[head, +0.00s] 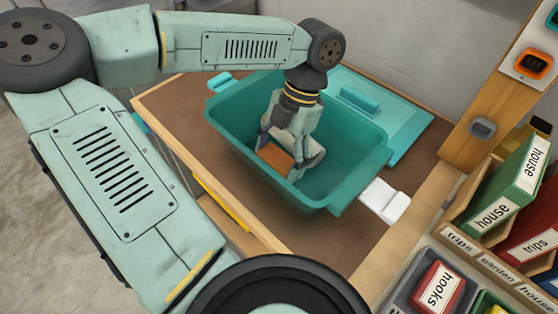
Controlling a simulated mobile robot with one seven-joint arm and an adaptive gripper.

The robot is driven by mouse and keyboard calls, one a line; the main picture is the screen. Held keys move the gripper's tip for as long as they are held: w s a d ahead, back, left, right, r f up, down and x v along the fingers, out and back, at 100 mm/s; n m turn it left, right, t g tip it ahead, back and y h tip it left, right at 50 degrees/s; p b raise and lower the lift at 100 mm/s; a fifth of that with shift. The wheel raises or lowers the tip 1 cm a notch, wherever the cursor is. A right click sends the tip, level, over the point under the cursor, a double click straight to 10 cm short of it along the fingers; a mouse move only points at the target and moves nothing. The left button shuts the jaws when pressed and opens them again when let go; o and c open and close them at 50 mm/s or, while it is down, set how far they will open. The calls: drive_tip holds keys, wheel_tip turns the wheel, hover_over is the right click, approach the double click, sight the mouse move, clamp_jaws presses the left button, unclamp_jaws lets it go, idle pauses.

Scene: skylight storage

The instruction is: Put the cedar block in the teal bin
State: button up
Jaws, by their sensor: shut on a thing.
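The teal bin (363,172) stands open on the brown worktop, with its inside facing up. My gripper (285,162) reaches down into the bin and is shut on an orange-brown block, the cedar block (274,157). The block shows between the fingers, inside the bin's walls. The fingers hide part of the block. I cannot tell whether it touches the bin's floor.
A flat turquoise lid (389,120) with a handle lies behind the bin. A white piece (384,201) sits by the bin's right side. Labelled binders (507,198) and a red box marked hooks (436,287) stand at the right. A wooden post (503,104) rises behind them.

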drive_tip(key=shift+f, duration=1.5)
drive_tip(key=o, duration=1.3)
drive_tip(key=shift+r, duration=0.1)
drive_tip(key=b+v, duration=0.2)
drive_tip(key=v, duration=1)
